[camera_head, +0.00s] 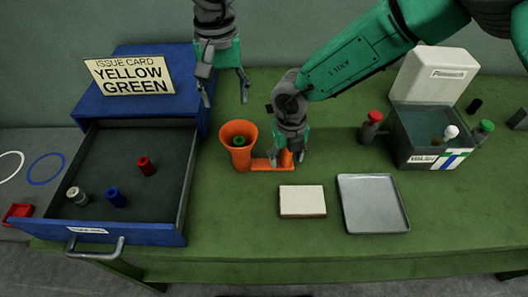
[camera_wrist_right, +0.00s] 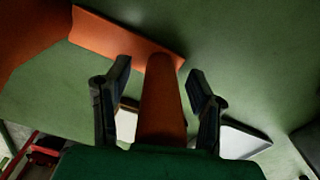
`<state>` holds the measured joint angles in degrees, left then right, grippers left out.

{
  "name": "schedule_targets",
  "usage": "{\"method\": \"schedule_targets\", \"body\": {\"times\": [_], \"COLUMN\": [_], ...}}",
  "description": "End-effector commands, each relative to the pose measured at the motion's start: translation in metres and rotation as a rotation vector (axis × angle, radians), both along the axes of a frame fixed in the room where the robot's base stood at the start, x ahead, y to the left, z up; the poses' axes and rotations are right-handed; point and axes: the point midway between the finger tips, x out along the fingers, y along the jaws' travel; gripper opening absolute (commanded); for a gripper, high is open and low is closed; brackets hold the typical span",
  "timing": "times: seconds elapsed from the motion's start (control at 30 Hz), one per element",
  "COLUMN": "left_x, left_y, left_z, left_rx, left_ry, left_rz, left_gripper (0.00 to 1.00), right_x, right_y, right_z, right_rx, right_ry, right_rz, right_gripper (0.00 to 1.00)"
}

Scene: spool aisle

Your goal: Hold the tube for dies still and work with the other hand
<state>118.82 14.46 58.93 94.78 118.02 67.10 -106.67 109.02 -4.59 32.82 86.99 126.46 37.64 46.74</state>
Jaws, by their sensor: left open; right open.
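The orange tube for dies (camera_head: 240,160) stands upright on the green table, its flared mouth up. A green thing (camera_head: 239,142) shows inside the mouth. A flat orange base runs right from the tube to an orange post (camera_head: 286,158). My right gripper (camera_head: 289,160) is at this post; in the right wrist view its open fingers (camera_wrist_right: 158,95) stand either side of the post (camera_wrist_right: 160,105), with gaps visible. My left gripper (camera_head: 226,88) is open and empty, above and behind the tube. The issue card (camera_head: 130,75) reads YELLOW GREEN and leans on the blue cabinet.
The open blue drawer (camera_head: 180,205) holds red (camera_head: 146,166), blue (camera_head: 116,197) and whitish (camera_head: 77,196) dies. A white block (camera_head: 302,201) and grey tray (camera_head: 373,223) lie in front. The open grey box (camera_head: 402,150) stands right, between red-topped (camera_head: 371,127) and green-topped (camera_head: 482,131) items.

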Motion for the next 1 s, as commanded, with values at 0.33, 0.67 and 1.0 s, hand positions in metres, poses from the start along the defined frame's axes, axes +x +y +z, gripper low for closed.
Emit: {"method": "schedule_targets", "body": {"times": [0.33, 0.67, 1.0], "left_x": [0.0, 0.0, 0.0], "left_y": [0.0, 0.0, 0.0], "left_z": [0.0, 0.0, 0.0], "left_rx": [0.0, 0.0, 0.0], "left_ry": [0.0, 0.0, 0.0], "left_rz": [0.0, 0.0, 0.0], "left_gripper": [0.49, 0.49, 0.49], "right_x": [0.001, 0.002, 0.001], "right_y": [0.0, 0.001, 0.001], "right_z": [0.041, 0.104, 0.119], "right_rx": [0.003, 0.001, 0.0], "right_ry": [-0.002, -0.001, 0.001], "right_rz": [-0.001, -0.002, 0.0], "right_gripper": [0.49, 0.49, 0.49]}}
